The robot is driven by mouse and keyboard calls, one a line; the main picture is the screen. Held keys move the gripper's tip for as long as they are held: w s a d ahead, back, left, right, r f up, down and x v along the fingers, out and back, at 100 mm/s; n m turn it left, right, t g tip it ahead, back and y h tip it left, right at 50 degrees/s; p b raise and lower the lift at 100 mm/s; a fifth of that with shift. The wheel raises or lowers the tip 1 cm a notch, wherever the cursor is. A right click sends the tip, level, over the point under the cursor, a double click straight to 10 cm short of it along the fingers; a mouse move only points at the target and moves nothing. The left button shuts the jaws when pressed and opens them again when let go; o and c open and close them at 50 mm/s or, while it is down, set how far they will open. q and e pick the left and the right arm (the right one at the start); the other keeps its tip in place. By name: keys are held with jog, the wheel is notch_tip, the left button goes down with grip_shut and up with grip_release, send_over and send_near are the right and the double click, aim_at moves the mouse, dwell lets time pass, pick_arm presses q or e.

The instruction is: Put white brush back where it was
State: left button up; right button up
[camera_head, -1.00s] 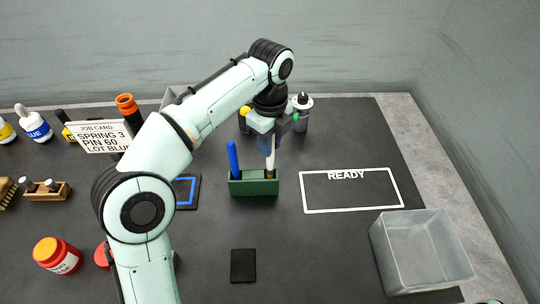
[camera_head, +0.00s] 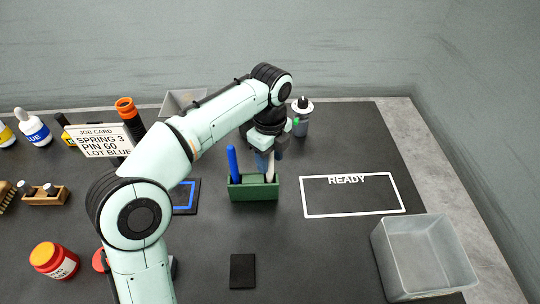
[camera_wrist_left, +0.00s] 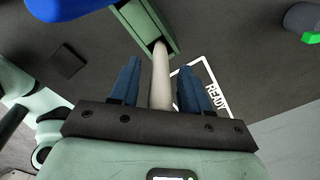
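The white brush (camera_head: 270,165) stands nearly upright with its lower end in the right-hand slot of the green holder (camera_head: 253,190). Its pale handle also shows in the wrist view (camera_wrist_left: 161,85). My left gripper (camera_head: 264,158) is above the holder. In the wrist view its two blue fingers (camera_wrist_left: 162,80) are on either side of the handle, with a gap showing on both sides. The blue brush (camera_head: 233,163) stands in the left part of the same holder. The slot hides the lower end of the white brush. My right gripper is not in view.
A bottle with a dark cap (camera_head: 302,118) stands behind the gripper. The READY outline (camera_head: 350,212) right of the holder is empty. A clear bin (camera_head: 425,260) stands at front right. A black pad (camera_head: 243,270) lies in front.

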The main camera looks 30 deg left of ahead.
pick_arm(q)
jog(key=shift+b, duration=0.5)
notch_tip(320, 180, up, 14)
jog(key=p, duration=0.6)
jog(key=shift+w+d+f, duration=0.1)
jog(key=shift+w+f, duration=0.05)
jog(key=shift+f, duration=0.05)
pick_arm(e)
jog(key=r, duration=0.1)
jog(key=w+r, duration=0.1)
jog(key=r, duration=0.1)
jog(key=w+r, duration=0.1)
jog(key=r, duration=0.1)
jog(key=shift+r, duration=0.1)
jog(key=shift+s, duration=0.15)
